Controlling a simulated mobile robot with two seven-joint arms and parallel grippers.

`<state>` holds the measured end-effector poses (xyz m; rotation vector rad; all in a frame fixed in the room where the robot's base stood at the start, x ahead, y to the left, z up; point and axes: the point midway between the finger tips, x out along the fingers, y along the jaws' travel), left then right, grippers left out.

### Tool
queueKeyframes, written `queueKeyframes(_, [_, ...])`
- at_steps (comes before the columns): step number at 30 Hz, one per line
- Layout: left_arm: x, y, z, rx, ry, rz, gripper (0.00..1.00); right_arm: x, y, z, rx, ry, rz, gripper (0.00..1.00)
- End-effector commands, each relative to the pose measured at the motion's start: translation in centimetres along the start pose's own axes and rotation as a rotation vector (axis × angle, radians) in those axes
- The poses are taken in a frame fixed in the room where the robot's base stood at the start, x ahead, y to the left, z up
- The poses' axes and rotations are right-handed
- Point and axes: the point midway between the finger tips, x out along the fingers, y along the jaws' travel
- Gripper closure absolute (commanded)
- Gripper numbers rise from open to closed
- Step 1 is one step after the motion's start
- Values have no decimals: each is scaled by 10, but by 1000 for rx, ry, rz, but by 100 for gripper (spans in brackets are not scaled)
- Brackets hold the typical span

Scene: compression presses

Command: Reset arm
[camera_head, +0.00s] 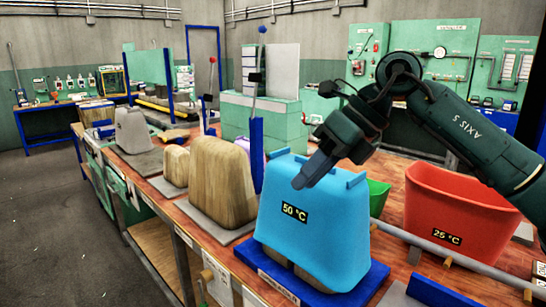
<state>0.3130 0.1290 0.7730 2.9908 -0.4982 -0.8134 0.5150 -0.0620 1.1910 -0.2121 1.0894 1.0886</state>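My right arm (470,125) comes in from the right, marked "AXIS 5", and bends at a raised wrist joint. My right gripper (302,182) points down and to the left, in front of the upper part of a blue tub-shaped block (313,235) labelled "50 °C". Its two fingers overlap from this angle, so I cannot see a gap or whether it touches the block. Nothing shows held in it. My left arm and gripper are not in view.
The blue block stands on a blue base (350,285) on the wooden bench. A red bin (455,205) marked "25 °C" and a green bin (378,197) stand to the right. Wooden blocks (222,180) and a grey block (131,130) line the left. Upright levers (257,130) stand behind.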

Motion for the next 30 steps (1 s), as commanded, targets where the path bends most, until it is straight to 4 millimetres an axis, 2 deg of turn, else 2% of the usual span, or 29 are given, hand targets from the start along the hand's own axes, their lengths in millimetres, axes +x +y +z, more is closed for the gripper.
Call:
queueKeyframes(1, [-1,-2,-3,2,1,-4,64,19,9,0,9,-26,91,68])
queueKeyframes(6, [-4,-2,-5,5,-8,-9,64,72,48,2,102,-177,443,68])
queueKeyframes(10, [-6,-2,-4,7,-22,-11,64,93,74,4,260,-331,726,68])
queueKeyframes(14, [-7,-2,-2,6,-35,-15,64,100,81,4,482,-498,972,68])
queueKeyframes(17, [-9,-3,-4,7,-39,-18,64,103,72,-1,694,-628,1128,68])
queueKeyframes(20, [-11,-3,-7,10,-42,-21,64,108,52,-13,939,-756,1252,68])
queueKeyframes(23, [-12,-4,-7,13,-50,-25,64,118,25,-35,1212,-877,1337,68])
queueKeyframes(26, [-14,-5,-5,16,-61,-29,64,134,-4,-69,1508,-988,1381,68])
queueKeyframes(29, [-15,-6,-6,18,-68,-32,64,158,-30,-116,1824,-1084,1378,68])
queueKeyframes(30, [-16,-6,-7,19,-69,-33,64,168,-38,-138,1954,-1118,1362,68])
